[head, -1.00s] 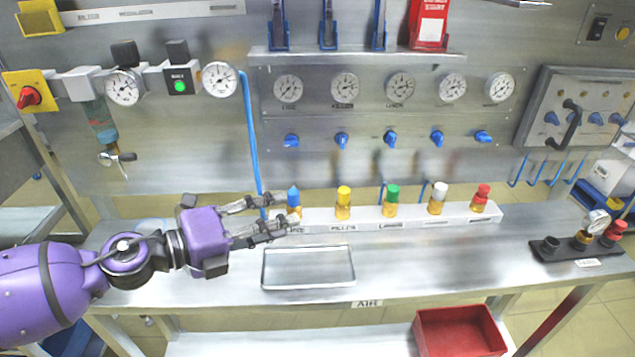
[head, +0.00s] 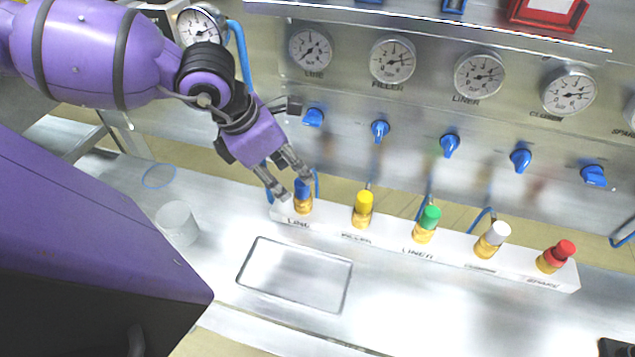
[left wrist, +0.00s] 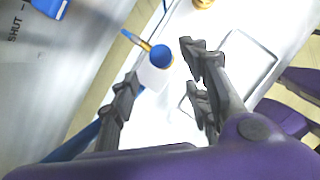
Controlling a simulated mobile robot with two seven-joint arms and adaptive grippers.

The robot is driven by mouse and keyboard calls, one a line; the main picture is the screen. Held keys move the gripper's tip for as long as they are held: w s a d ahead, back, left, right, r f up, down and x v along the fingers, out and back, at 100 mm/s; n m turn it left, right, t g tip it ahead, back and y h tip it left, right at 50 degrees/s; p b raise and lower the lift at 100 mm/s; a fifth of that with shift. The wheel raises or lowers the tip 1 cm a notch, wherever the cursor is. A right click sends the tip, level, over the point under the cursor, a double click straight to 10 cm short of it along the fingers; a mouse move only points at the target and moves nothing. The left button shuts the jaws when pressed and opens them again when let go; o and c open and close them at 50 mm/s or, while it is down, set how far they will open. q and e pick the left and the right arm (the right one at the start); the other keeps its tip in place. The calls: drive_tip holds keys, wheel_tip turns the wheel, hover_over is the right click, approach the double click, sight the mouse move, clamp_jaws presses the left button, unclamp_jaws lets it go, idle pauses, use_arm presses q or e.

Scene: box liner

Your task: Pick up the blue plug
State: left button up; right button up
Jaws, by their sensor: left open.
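The blue plug (head: 302,191) sits upright on a brass fitting at the left end of the white manifold block (head: 398,242). My left gripper (head: 294,187) points down at it from the upper left, open and empty. Its fingertips are close to the plug and overlap it partly in the head view. In the left wrist view the blue plug (left wrist: 161,56) shows between the spread fingers of the left gripper (left wrist: 160,70), near tip level; I cannot tell whether they touch. My right gripper is not in view.
Yellow (head: 364,201), green (head: 430,216), white (head: 498,233) and red (head: 564,250) plugs stand along the block. Behind are blue valve knobs (head: 450,145) and gauges. A shallow metal tray (head: 252,290) and a clear cup (head: 177,222) are in front and left.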

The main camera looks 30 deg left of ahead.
sight(295, 183)
use_arm(q)
drive_tip(key=x, duration=0.6)
drive_tip(key=shift+w+f, duration=0.1)
drive_tip(key=shift+f, duration=0.3)
clamp_jaws()
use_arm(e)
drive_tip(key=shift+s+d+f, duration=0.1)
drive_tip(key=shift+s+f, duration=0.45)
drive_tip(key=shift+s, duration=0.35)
